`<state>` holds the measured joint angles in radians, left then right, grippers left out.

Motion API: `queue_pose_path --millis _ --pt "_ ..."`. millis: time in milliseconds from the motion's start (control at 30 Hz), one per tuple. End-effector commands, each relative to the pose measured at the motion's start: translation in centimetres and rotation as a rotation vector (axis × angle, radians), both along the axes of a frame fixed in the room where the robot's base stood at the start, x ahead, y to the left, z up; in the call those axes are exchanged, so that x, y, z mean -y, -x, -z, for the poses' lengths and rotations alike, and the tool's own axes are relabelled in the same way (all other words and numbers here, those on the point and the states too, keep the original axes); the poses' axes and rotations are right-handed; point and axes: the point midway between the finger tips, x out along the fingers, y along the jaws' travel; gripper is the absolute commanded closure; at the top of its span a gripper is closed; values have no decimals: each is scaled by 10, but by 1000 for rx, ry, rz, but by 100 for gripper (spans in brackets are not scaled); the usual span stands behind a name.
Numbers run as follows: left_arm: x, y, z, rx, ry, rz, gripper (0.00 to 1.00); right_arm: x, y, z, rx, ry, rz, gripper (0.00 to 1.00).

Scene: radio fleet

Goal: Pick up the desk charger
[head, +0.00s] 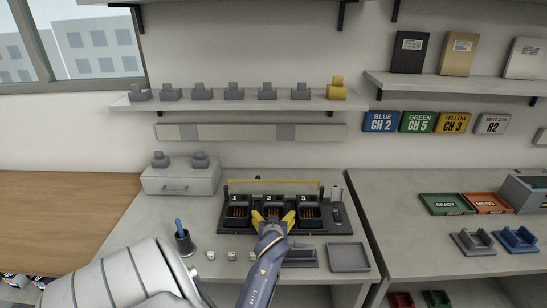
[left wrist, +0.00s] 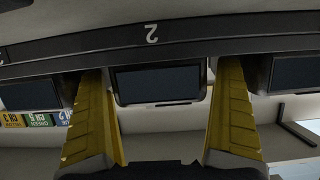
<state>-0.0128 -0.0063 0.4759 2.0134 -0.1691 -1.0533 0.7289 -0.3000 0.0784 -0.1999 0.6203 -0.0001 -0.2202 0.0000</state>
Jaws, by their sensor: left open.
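A black desk charger (head: 324,227) sits on the grey worktop, with three bays numbered 1, 2 and 3. A yellow bar runs along its back. My left gripper (head: 273,216) is over the charger's front at bay 2, with its yellow fingers spread. In the left wrist view the open fingers (left wrist: 162,72) stand either side of the dark block of bay 2 on the charger (left wrist: 235,38), with nothing clamped. Whether they touch the charger cannot be told. The gripper hides part of bay 2. My right gripper is not in view.
A pen cup (head: 184,243) and small pale cubes (head: 231,256) lie to the left. A grey tray (head: 348,258) is at right. A drawer box (head: 180,180) stands at the back left. Several grey cradles and a yellow one (head: 337,90) line the shelf (head: 220,104) above.

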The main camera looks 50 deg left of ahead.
Motion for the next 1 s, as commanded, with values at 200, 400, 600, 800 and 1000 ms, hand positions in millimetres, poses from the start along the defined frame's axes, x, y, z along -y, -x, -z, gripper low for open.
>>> queue_pose_path --millis 200,400,600,800,1000 --pt "-2 -1 0 1 -1 0 0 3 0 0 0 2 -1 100" --pt "-2 -1 0 1 -1 0 14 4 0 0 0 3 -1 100" --pt "-2 -1 0 0 -1 0 37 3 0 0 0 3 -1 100" --pt "-2 -1 0 0 -1 0 60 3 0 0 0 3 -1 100" --pt "-2 -2 -1 2 -2 0 64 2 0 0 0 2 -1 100"
